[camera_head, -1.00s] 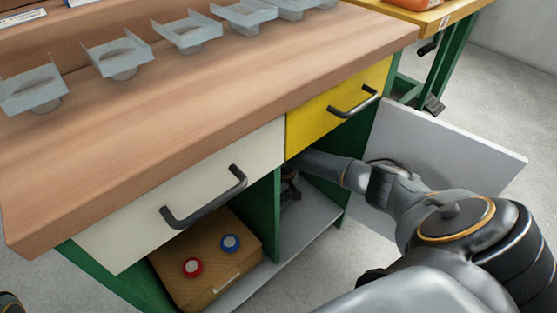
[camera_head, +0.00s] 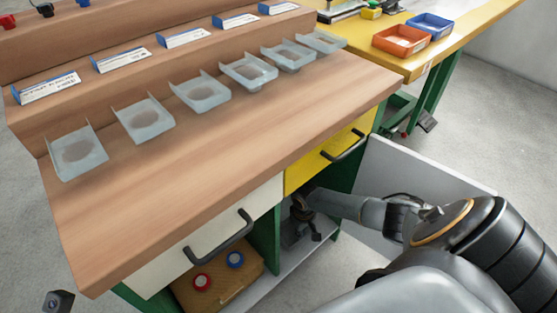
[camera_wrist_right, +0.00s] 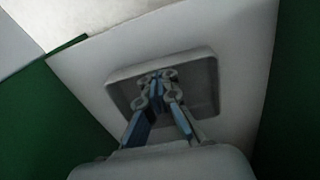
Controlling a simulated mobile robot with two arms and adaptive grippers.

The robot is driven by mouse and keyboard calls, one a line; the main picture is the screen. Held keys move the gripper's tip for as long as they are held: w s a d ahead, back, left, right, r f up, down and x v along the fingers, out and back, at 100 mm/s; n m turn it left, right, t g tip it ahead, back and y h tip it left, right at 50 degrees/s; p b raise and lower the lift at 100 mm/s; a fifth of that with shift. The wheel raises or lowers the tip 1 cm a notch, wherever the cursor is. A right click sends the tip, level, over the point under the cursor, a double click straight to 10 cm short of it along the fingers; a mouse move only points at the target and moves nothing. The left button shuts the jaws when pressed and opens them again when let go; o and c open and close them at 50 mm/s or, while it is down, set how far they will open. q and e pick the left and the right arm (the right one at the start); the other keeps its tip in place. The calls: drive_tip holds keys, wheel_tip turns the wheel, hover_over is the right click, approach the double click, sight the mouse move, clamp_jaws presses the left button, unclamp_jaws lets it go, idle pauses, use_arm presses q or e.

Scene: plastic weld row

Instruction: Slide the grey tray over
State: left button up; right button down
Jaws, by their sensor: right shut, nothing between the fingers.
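The grey tray (camera_wrist_right: 206,92), shallow and square with a raised rim, lies on the pale shelf in the right wrist view. My right gripper (camera_wrist_right: 157,82) is shut and empty, its fingertips showing over the inside of the tray. I cannot tell whether they touch it. In the head view the right gripper (camera_head: 305,228) is inside the open compartment under the yellow drawer. The tray cannot be made out there. A small dark part shows at the lower left of the head view; it may be my left gripper (camera_head: 58,301), and its jaws cannot be read.
Green walls (camera_wrist_right: 40,120) stand on both sides of the shelf (camera_wrist_right: 245,55). The white door (camera_head: 425,170) is open at the right. The yellow drawer (camera_head: 310,170) sits above.

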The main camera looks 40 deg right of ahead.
wheel_tip(320, 180, up, 12)
idle(0.7)
drive_tip(key=shift+s+f, duration=0.1)
